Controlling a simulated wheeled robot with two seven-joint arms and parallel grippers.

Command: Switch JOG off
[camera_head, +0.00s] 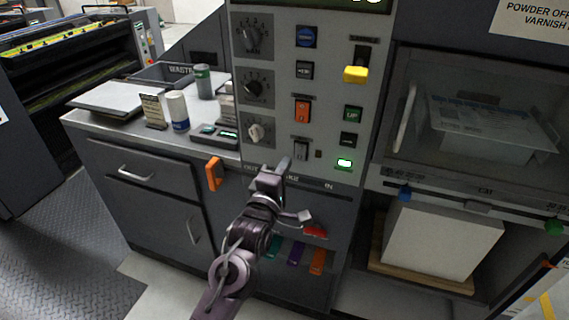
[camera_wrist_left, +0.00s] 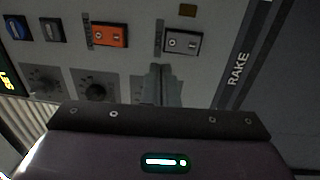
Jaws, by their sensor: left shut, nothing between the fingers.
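The control panel (camera_head: 325,85) carries an orange rocker switch (camera_head: 302,111) and, below it, a grey rocker switch (camera_head: 301,149). I cannot read a JOG label on either. In the left wrist view the orange rocker (camera_wrist_left: 108,36) and the grey rocker (camera_wrist_left: 182,43) show side by side, with marks on their faces. My left gripper (camera_head: 284,164) is shut and empty, low in front of the panel near the grey rocker. In the left wrist view its fingertips (camera_wrist_left: 160,70) are close to the grey rocker's lower edge; contact cannot be told. My right gripper is not in view.
An orange handle (camera_head: 214,174) sticks out at the lower left. The counter (camera_head: 105,118) holds cans.

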